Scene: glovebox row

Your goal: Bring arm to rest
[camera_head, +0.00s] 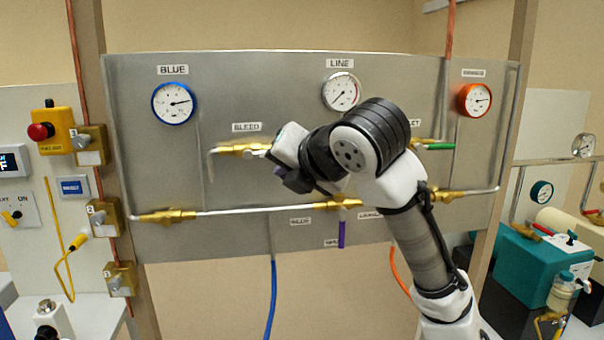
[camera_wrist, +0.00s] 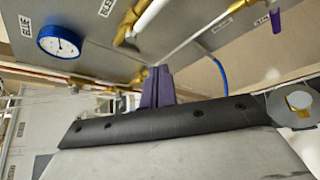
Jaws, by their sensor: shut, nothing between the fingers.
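My gripper (camera_wrist: 159,72) shows in the wrist view with its two purple fingers together and nothing between them. In the head view my arm rises from the lower right and bends in front of the grey panel (camera_head: 235,95). Its hand is near the brass bleed valve (camera_head: 238,149); I cannot tell whether they touch. The fingertips are not clear in the head view. My arm hides part of the panel's middle and right side.
The panel carries a blue-rimmed gauge (camera_head: 173,103), a line gauge (camera_head: 341,91) and an orange gauge (camera_head: 475,99). A lower pipe (camera_head: 245,210) crosses it. A red stop button (camera_head: 40,131) is at left. A teal pump (camera_head: 535,262) stands at right.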

